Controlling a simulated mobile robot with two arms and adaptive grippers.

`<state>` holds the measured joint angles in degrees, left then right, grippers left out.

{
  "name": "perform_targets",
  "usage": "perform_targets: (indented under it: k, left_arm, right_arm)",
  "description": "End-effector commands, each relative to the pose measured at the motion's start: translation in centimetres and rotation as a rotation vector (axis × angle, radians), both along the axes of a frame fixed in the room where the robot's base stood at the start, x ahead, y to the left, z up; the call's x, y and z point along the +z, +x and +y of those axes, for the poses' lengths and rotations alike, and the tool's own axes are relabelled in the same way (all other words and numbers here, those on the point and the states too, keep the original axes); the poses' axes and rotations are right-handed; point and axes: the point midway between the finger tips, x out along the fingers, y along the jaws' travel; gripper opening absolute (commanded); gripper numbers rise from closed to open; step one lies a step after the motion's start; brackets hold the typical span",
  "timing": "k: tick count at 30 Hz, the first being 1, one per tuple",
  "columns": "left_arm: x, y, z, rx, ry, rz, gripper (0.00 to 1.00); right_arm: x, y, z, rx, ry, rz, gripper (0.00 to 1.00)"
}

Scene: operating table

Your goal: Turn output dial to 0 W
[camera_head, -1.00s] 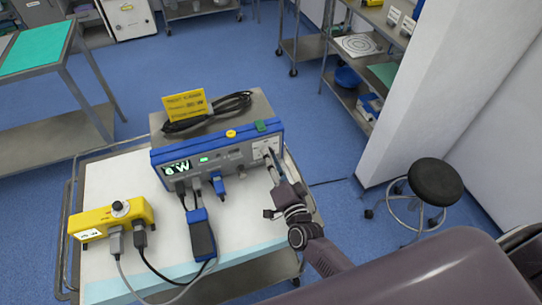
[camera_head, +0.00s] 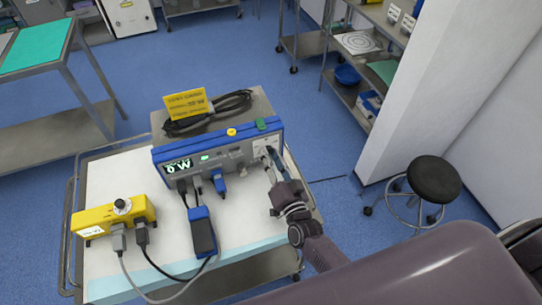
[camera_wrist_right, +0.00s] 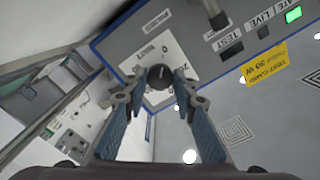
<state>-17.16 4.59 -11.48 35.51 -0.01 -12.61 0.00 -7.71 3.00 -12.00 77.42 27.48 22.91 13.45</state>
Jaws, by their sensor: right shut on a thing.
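The blue and grey output unit (camera_head: 215,150) stands on the cart. Its lit display (camera_head: 178,167) appears to read "0 W". The round black output dial (camera_wrist_right: 160,74) sits on a white scale plate (camera_wrist_right: 152,52) at the panel's right end. My right gripper (camera_wrist_right: 160,82) is shut on the dial, with a blue-padded finger on each side of it. In the head view the right gripper (camera_head: 271,163) reaches the panel's right end and mostly hides the dial. My left gripper is not in view.
A yellow box (camera_head: 100,219) with a knob and a dark blue block (camera_head: 202,232) with cables lie on the cart top (camera_head: 165,235). A yellow card (camera_head: 188,104) and coiled black cable (camera_head: 222,108) are on the unit. A black stool (camera_head: 433,180) stands right.

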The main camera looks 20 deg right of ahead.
Motion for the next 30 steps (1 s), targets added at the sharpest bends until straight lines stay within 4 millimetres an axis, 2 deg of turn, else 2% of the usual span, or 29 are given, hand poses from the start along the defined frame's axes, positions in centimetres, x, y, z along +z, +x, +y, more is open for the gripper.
perform_targets:
  k: [5,6,10,18,22,26,30]
  left_arm:
    - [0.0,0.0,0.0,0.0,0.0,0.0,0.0]
    - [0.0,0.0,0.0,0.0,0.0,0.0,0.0]
    - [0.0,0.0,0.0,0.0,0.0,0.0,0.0]
    - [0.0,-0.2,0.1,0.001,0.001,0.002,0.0]
    - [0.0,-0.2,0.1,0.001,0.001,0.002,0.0]
    - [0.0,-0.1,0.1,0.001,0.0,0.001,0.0]
    - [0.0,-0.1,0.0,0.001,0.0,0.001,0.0]
  right_arm:
    - [-0.3,-0.1,0.1,0.003,-0.002,0.007,0.01]
    - [-0.3,-0.1,0.1,0.003,-0.002,0.007,0.29]
    - [-0.2,-0.1,0.1,0.002,-0.001,0.005,0.43]
    - [-0.1,-0.1,0.0,0.0,0.0,0.002,0.43]
    - [-0.1,-0.9,0.0,0.0,0.0,0.002,0.43]
    - [-0.2,-2.9,-0.1,0.001,0.0,0.004,0.43]
    - [-0.2,-5.7,-0.2,0.001,0.0,0.005,0.43]
